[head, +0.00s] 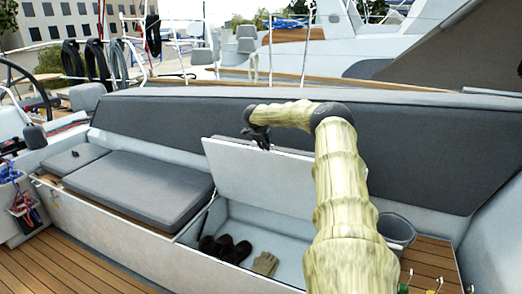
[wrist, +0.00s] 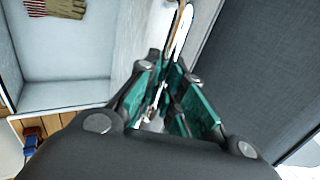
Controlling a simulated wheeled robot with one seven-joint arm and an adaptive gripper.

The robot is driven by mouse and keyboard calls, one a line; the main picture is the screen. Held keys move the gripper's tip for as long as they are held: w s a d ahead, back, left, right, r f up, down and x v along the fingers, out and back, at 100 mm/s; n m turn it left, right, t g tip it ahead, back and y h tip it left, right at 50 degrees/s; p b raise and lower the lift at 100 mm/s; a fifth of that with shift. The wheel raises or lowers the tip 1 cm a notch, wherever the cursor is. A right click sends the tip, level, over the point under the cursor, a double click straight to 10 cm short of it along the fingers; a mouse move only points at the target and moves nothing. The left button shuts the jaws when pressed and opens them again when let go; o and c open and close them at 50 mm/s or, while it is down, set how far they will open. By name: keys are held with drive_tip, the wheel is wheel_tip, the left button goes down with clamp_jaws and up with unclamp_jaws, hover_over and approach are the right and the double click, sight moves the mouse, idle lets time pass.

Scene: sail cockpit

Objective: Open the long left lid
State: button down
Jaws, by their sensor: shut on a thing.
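A white locker lid (head: 255,178) stands raised and tilted back against the long grey backrest, above an open locker (head: 290,238) in the bench. My gripper (head: 260,139) is at the upper edge of this lid in the head view. The exact contact is partly hidden between the fingers. A long grey cushion (head: 138,187) lies flat on the bench left of the opening.
Dark shoes (head: 225,248) and gloves (head: 265,263) lie in the locker; the gloves also show in the wrist view (wrist: 68,8). A grey bucket (head: 396,229) stands right of the opening. The grey backrest (head: 425,145) runs behind the lid. The wooden floor (head: 70,265) in front is clear.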

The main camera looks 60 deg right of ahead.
idle(0.3)
drive_tip(key=c, duration=1.5)
unclamp_jaws()
drive_tip(key=shift+w+d+f, duration=0.1)
drive_tip(key=shift+f, duration=0.1)
